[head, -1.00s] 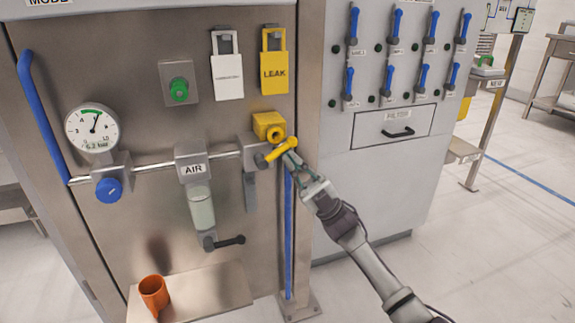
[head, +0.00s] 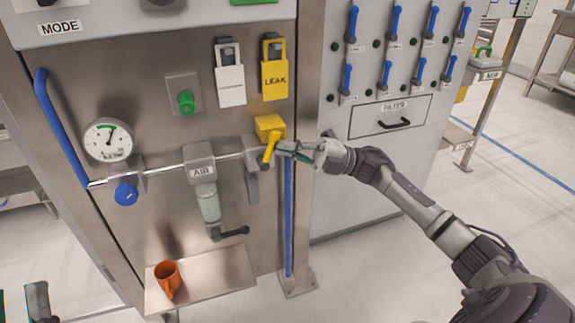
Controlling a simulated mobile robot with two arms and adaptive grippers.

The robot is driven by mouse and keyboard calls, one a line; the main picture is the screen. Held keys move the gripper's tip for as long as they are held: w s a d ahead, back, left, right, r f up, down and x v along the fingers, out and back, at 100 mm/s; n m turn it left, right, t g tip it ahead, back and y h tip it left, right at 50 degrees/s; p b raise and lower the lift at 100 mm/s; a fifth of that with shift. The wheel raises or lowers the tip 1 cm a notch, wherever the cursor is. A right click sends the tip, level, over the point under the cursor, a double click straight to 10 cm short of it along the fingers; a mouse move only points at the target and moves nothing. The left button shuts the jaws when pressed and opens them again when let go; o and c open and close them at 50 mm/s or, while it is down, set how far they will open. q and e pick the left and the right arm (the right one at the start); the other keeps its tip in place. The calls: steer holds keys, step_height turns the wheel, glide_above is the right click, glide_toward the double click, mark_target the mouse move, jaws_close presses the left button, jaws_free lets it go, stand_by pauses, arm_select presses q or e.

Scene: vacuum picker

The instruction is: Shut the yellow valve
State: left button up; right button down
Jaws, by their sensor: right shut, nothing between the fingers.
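The yellow valve (head: 268,124) sits on the pipe at the right of the steel panel. Its yellow lever (head: 270,150) points down, tilted slightly left at its lower end. My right gripper (head: 284,148) comes in from the right and is shut, with nothing held. Its fingertips are just right of the lever; I cannot tell whether they touch it. Two dark fingertips of my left gripper (head: 20,303) show at the bottom left corner, apart and empty, far from the valve.
A yellow LEAK tag (head: 275,72) and a white tag (head: 229,75) hang above. A gauge (head: 108,140), blue knob (head: 126,193) and AIR unit (head: 201,165) lie left along the pipe. A blue tube (head: 289,220) runs below the valve.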

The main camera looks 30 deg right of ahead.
arm_select(q)
steer(key=w+f+g+y+p, duration=0.3)
steer(key=w+f+g, duration=0.1)
steer(key=f+g, duration=0.5)
arm_select(e)
steer(key=shift+w+a+r+n+g+h+p, duration=0.15)
steer(key=shift+a+r+n+g+h+p, duration=0.15)
steer(key=shift+a+r+g+h+p, duration=0.65)
arm_select(q)
steer(key=s+a+f+g+y, duration=0.1)
steer(key=s+a+f+g, duration=0.2)
steer(key=f, duration=0.9)
steer(key=shift+s+a+n+g+y, duration=0.2)
steer(key=shift+s+n+g+y, duration=0.15)
steer(key=shift+s+g, duration=0.95)
arm_select(e)
steer(key=shift+d+f+t+h, duration=0.1)
steer(key=shift+f+t+h, duration=0.15)
steer(key=shift+t, duration=0.1)
arm_select(q)
steer(key=shift+w, duration=0.2)
steer(key=shift+d, duration=0.1)
arm_select(e)
steer(key=shift+d, duration=0.1)
